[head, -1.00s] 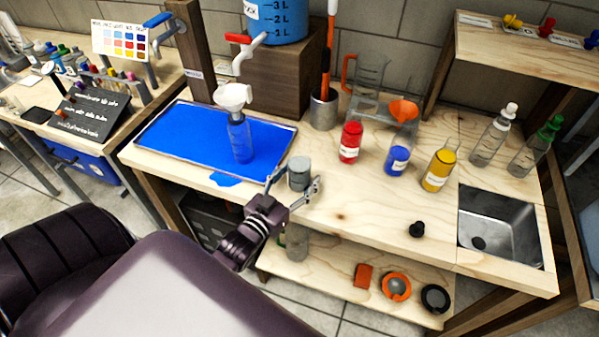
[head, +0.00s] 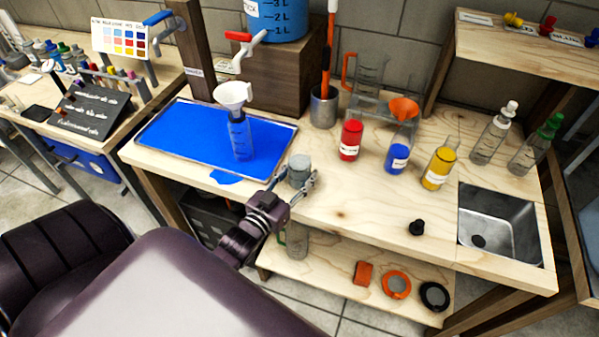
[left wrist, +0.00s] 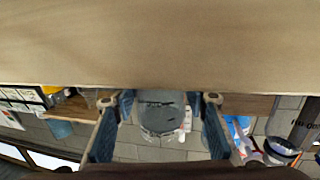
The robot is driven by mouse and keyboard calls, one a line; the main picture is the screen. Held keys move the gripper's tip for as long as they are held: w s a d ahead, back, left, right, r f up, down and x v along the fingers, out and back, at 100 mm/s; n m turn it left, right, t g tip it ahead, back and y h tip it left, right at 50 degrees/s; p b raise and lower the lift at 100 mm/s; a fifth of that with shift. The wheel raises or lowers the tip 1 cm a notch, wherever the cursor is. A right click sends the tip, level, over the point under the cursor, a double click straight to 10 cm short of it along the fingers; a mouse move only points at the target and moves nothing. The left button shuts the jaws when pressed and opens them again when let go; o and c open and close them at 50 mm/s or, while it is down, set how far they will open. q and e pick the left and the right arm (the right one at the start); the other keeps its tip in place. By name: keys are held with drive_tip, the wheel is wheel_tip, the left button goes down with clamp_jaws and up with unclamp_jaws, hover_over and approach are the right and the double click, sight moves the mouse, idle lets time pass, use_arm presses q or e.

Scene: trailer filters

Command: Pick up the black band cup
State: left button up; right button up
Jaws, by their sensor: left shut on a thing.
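A small grey cup (head: 299,167) stands upright at the front edge of the wooden bench; I take it for the black band cup, though its band is not clear. My left gripper (head: 298,186) is shut on it, reaching from the front with a finger at each side. In the left wrist view the cup (left wrist: 160,115) sits between the two fingers of my left gripper (left wrist: 160,103). The cup still appears to rest on the bench. My right gripper is not in view.
Left of the cup is a blue tray (head: 172,122) holding a bottle with a funnel (head: 234,97). Red (head: 351,140), blue (head: 397,158) and yellow (head: 440,166) bottles stand to the right. A black stopper (head: 417,228) lies near the sink (head: 500,227).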

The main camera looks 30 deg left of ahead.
use_arm(q)
drive_tip(key=shift+r, duration=0.2)
wheel_tip(320, 180, up, 20)
drive_tip(key=p, duration=0.1)
drive_tip(key=shift+f, duration=0.25)
idle(1.2)
